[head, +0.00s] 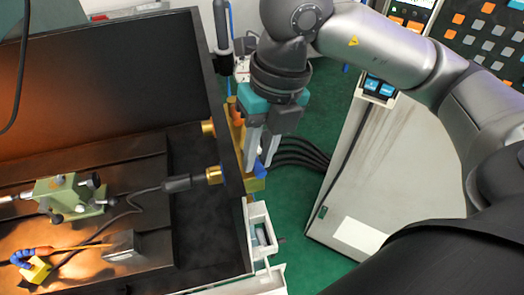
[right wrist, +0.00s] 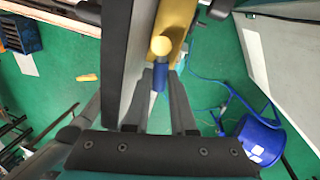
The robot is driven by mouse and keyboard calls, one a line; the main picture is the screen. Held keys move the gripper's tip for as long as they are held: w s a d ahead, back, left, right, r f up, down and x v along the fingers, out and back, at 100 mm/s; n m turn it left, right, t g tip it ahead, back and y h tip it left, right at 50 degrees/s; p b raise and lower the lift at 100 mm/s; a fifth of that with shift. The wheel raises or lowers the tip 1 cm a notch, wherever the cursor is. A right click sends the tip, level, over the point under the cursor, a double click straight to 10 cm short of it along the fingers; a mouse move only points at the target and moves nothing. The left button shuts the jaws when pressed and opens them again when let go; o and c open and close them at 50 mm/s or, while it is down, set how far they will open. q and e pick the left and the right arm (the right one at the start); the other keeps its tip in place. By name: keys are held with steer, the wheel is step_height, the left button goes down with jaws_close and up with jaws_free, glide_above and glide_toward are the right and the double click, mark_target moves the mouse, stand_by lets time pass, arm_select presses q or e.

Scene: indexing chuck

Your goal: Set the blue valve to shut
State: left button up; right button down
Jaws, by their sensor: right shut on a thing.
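The blue valve handle (head: 261,170) shows at the lower end of a brass manifold (head: 236,125) on the outer right wall of the machine. My right gripper (head: 262,160) comes down from above with its two grey fingers at the handle. In the right wrist view, the blue handle (right wrist: 160,72) sits between the fingertips, and my right gripper (right wrist: 161,80) is shut on it. A round yellow end (right wrist: 161,46) shows just beyond the handle. The fingers partly hide the handle in the head view, and I cannot tell the valve's setting. My left gripper is not in view.
The machine's dark wall (head: 228,110) stands close to the left of the fingers. A grey cabinet (head: 375,165) stands to the right, with black hoses (head: 300,152) between. A blue bucket (right wrist: 260,140) is on the green floor. A white bracket (head: 262,235) sits below the manifold.

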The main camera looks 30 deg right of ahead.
steer(key=shift+a+r+m, duration=0.1)
steer(key=shift+a+m, duration=0.05)
steer(key=shift+m, duration=0.25)
steer(key=c, duration=0.8)
jaws_free()
steer(key=shift+o, duration=0.2)
steer(key=shift+n, duration=0.3)
